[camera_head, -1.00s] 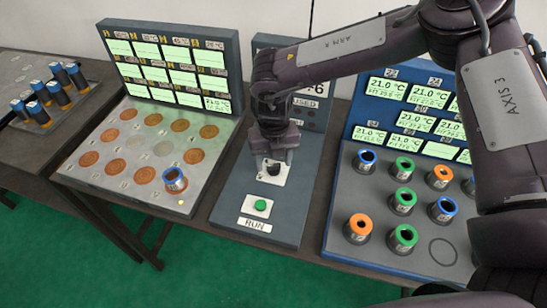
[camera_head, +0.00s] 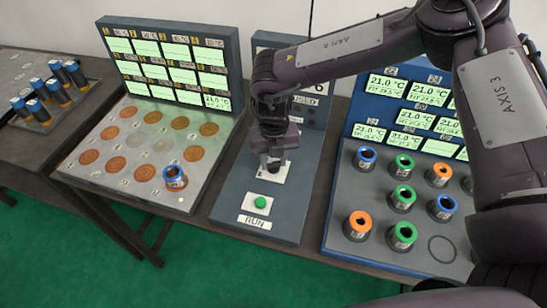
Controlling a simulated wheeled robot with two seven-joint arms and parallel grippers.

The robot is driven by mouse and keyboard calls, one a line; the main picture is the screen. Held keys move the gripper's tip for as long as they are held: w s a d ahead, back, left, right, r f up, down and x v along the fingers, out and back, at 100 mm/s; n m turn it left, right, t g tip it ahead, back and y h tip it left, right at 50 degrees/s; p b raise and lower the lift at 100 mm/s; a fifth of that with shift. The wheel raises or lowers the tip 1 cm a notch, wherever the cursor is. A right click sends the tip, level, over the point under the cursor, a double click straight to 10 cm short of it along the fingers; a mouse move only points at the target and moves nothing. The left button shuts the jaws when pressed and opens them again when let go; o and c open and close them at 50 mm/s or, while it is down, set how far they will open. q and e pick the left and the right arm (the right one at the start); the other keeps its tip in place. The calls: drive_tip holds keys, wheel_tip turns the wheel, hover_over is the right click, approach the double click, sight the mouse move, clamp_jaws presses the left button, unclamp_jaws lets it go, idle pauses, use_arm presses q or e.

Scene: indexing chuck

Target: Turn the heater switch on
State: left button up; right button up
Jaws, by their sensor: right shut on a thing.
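The heater switch is a small dark knob (camera_head: 273,166) on a white plate (camera_head: 281,175), on the sloped grey-blue control panel (camera_head: 229,204) in the middle. My right gripper (camera_head: 271,160) points down at this plate, shut on the knob. Its fingers hide most of the knob, so I cannot tell its exact position. Below the plate is a green button (camera_head: 260,202) with a RUN label (camera_head: 254,222). My left gripper is not in view.
On the left, a heater plate (camera_head: 90,178) with copper discs holds one blue-ringed cylinder (camera_head: 174,178). On the right, a blue rack (camera_head: 345,242) holds several ringed cylinders below lit displays. My right arm crosses above the panel.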

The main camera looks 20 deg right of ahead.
sight(274, 162)
drive_tip(key=m+p, duration=0.1)
drive_tip(key=m, duration=0.5)
drive_tip(key=m+p, duration=0.1)
drive_tip(key=m, duration=0.4)
drive_tip(key=shift+r+m+p, duration=0.1)
drive_tip(key=shift+m+p, duration=0.2)
idle(0.3)
drive_tip(key=o, duration=1)
drive_tip(key=shift+r, duration=0.2)
wheel_tip(274, 162, up, 7)
drive_tip(key=shift+r+b, duration=0.2)
drive_tip(key=shift+b, duration=0.1)
